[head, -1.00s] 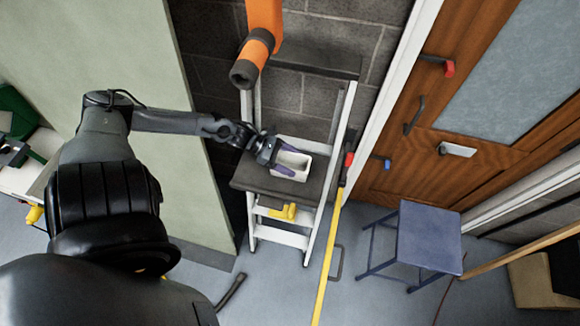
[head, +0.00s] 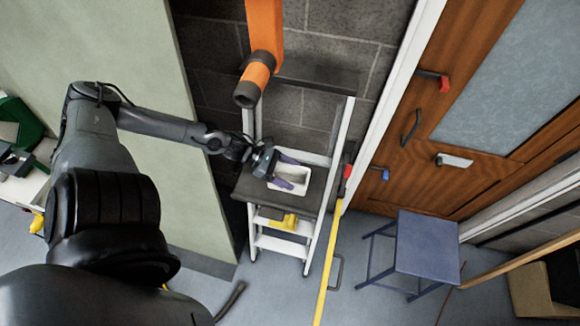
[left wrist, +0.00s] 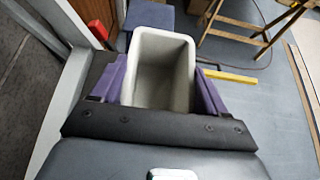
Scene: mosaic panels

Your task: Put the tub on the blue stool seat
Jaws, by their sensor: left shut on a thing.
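The tub (head: 294,178) is a small white, open, empty rectangular box at the dark top platform (head: 247,187) of a stepladder. My left gripper (head: 281,172) has its purple fingers on opposite sides of the tub and is shut on it. In the left wrist view the tub (left wrist: 160,72) sits upright between the two fingers. I cannot tell whether it rests on the platform or is just above it. The blue stool seat (head: 428,243) is bare, lower down and to the right; it also shows behind the tub in the left wrist view (left wrist: 148,18). My right gripper is not in view.
An orange hanging object (head: 258,75) is above the ladder. A yellow item (head: 280,221) is on a lower step. A yellow pole (head: 327,255) stands between ladder and stool. A wooden door (head: 415,130) with handles is behind the stool.

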